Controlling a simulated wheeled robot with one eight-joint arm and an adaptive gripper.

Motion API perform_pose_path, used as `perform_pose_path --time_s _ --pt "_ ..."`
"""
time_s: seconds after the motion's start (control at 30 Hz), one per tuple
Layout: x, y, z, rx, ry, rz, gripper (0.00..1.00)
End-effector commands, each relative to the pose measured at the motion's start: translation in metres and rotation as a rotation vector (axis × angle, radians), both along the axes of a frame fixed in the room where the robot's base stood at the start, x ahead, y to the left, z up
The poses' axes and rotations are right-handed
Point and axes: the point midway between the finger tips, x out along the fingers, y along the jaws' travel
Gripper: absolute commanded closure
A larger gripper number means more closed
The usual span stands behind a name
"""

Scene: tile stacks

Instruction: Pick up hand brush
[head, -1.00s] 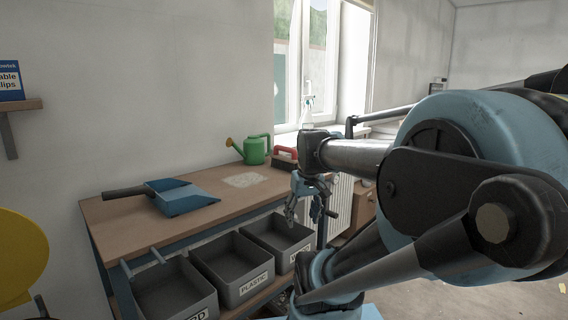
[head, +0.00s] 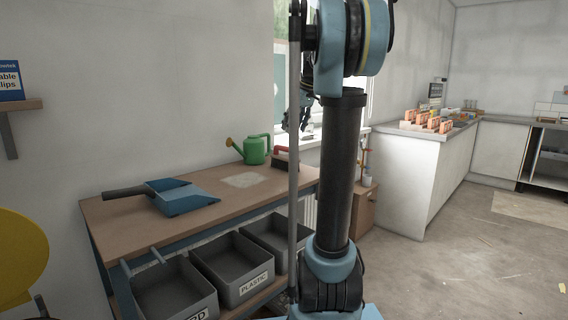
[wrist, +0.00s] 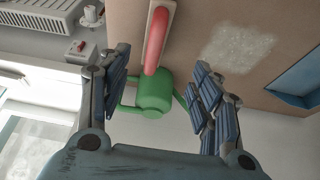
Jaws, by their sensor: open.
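The hand brush (head: 281,155) has a red handle and a dark lower part and rests at the right end of the wooden workbench (head: 130,232), in front of the window. In the wrist view its red handle on a pale body (wrist: 158,38) shows at top centre, between and beyond my fingers. My gripper (wrist: 164,66) is open and empty, its two blue fingers spread wide. In the head view my gripper (head: 304,117) is above and right of the brush, apart from it, partly hidden by my arm.
A green watering can (head: 254,150) stands right beside the brush, and also shows between my fingers in the wrist view (wrist: 154,92). A blue dustpan (head: 180,197) lies further left on the bench. Grey bins (head: 232,268) stand below.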

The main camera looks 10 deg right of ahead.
Motion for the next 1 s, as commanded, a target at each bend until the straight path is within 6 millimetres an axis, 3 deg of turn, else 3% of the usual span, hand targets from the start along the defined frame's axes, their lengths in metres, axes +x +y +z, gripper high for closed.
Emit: perform_pose_path --time_s 0.17,0.7,1.0 --pt "0.012 -0.001 -0.002 0.001 -0.008 0.014 0.42" --pt "0.040 0.020 -0.086 0.001 -0.007 0.014 0.42" --pt "0.048 0.026 -0.109 0.001 -0.007 0.013 0.42"
